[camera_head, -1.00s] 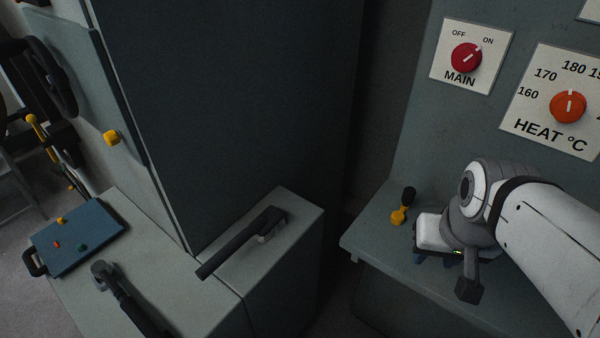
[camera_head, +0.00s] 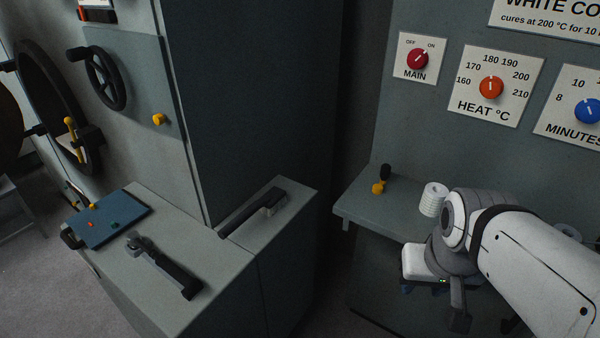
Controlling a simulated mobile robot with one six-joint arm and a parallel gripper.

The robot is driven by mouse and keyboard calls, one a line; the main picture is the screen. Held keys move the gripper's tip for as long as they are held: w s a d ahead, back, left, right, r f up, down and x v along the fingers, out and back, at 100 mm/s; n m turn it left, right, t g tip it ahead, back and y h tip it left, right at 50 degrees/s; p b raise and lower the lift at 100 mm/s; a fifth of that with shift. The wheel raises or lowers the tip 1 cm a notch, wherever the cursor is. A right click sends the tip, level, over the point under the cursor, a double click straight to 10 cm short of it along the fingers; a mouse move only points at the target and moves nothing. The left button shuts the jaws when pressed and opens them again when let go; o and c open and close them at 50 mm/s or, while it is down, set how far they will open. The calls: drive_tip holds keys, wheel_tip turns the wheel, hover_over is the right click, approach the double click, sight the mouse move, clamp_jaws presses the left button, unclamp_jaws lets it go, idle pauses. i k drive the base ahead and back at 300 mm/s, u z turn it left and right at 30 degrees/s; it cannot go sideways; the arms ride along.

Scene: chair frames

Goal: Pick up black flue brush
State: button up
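A black long-handled brush (camera_head: 251,208) with a pale bristle patch at its far right end lies on the grey cabinet top, and it looks like the flue brush. A second dark tool (camera_head: 165,268) with a rounded grey head lies on the lower left part of the cabinet top; I cannot tell its kind. My gripper (camera_head: 432,288) hangs at the right, in front of the control panel and well away from both tools. Its fingertips are dark and mostly hidden by the wrist, so its opening does not show.
A blue board (camera_head: 108,220) with small coloured pieces lies on the cabinet's left end. A tall dark cabinet wall stands behind the brush. A small yellow-and-black item (camera_head: 380,182) sits on the right shelf (camera_head: 352,200), near a white ribbed cylinder (camera_head: 433,199). A dark gap separates shelf and cabinet.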

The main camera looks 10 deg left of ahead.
sight(272, 200)
drive_tip(key=u, duration=0.15)
drive_tip(key=i, duration=0.9)
drive_tip(key=z, duration=0.05)
